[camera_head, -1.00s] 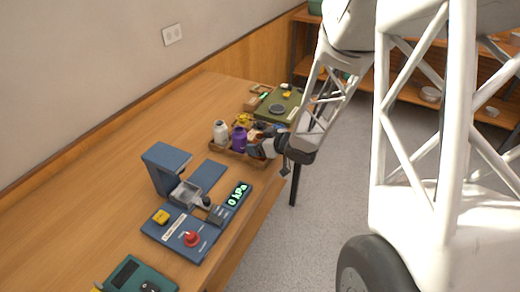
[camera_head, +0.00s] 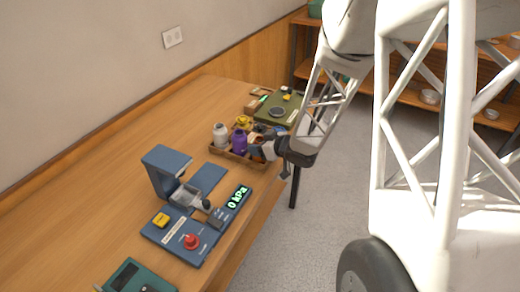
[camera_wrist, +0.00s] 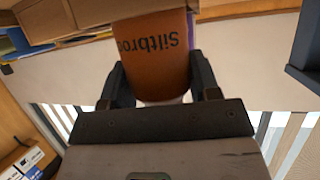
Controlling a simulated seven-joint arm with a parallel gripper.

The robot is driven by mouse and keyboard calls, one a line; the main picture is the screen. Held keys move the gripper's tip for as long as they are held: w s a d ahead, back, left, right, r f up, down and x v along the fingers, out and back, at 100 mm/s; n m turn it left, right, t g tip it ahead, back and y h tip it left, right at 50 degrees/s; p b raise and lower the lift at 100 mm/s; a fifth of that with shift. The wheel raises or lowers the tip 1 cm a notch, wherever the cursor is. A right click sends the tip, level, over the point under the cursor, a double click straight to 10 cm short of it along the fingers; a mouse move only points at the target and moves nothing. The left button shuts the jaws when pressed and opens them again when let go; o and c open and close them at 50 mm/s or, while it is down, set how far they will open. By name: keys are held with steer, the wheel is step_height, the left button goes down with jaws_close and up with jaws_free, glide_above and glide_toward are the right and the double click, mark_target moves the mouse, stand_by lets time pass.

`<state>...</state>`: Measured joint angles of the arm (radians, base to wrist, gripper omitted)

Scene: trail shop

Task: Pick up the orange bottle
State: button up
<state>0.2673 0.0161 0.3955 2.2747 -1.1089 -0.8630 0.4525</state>
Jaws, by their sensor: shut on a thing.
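The orange bottle (camera_wrist: 158,52) fills the space between my gripper's two dark fingers in the wrist view. It is a brownish orange cylinder with dark lettering that appears upside down. My gripper (camera_wrist: 160,80) is shut on it, with a finger on each side. In the head view my gripper (camera_head: 258,142) is at the right side of a brown tray (camera_head: 232,156) of bottles. There the orange bottle is mostly hidden by the gripper, so I cannot tell if it is clear of the tray.
A white bottle (camera_head: 220,136), a purple bottle (camera_head: 239,141) and a yellow item (camera_head: 243,122) are in the tray left of my gripper. A green case (camera_head: 278,108) lies behind. A blue device (camera_head: 185,215) stands in front. The table's left side is bare.

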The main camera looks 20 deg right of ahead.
mark_target(256, 138)
steer(key=shift+r, duration=0.15)
steer(key=shift+r, duration=0.85)
steer(key=shift+s+r, duration=0.4)
steer(key=shift+r, duration=0.4)
steer(key=s+a+r, duration=0.1)
steer(key=s, duration=1.4)
steer(key=shift+r, duration=0.2)
